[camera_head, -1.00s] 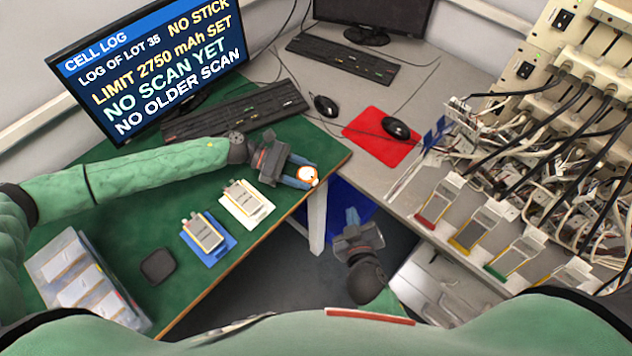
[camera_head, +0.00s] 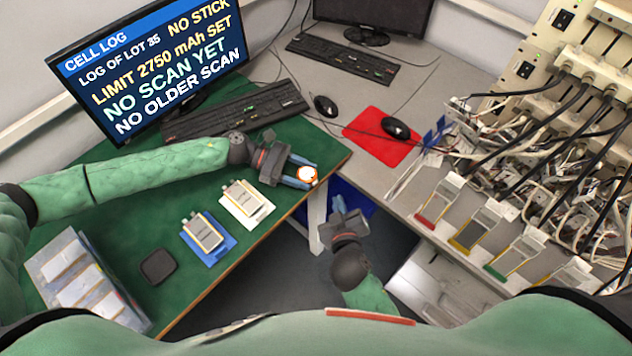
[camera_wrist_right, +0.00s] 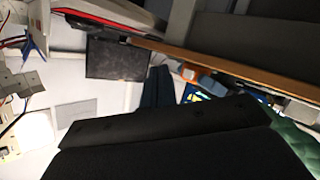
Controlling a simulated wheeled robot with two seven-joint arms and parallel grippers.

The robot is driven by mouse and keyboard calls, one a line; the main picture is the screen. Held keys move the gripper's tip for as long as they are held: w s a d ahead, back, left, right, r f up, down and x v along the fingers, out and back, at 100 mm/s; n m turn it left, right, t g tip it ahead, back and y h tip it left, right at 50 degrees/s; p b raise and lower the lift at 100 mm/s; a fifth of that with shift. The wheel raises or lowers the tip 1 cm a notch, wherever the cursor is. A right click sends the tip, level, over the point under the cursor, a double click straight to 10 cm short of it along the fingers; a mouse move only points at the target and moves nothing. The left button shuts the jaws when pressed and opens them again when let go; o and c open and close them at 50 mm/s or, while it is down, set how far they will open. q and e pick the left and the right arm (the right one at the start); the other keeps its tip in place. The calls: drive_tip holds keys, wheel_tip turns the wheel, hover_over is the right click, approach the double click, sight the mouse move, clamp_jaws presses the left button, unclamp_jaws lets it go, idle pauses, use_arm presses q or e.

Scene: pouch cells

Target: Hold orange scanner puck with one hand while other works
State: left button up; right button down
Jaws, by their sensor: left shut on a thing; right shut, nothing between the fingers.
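The orange scanner puck (camera_head: 306,174), with a bright white top, is between the fingers of my left gripper (camera_head: 302,173). The left gripper is shut on it, above the right edge of the green table. My right gripper (camera_head: 339,205) is shut and empty, over the gap between the two tables, below and right of the puck. A pouch cell on a white tray (camera_head: 262,214) and one on a blue tray (camera_head: 223,250) lie on the green mat. In the right wrist view, a small orange patch (camera_wrist_right: 189,74) shows past the right gripper's fingers (camera_wrist_right: 158,88).
The monitor (camera_head: 155,60) reads "NO SCAN YET". Several cells in coloured holders (camera_head: 426,222) stand on the grey desk before a cabled rack (camera_head: 560,95). A dark square pad (camera_head: 158,266) and a divided bin (camera_head: 125,317) are at lower left. A blue bin (camera_head: 355,197) stands beneath.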

drive_tip(key=shift+w+a, duration=1.55)
drive_tip(key=shift+a, duration=0.05)
drive_tip(key=shift+w+a, duration=0.1)
idle(1.0)
drive_tip(key=shift+w+a, duration=0.2)
drive_tip(key=shift+w+a, duration=0.3)
idle(1.0)
idle(0.4)
drive_tip(key=shift+s+d, duration=0.6)
drive_tip(key=s+d, duration=0.3)
drive_tip(key=shift+s+d, duration=0.3)
idle(0.4)
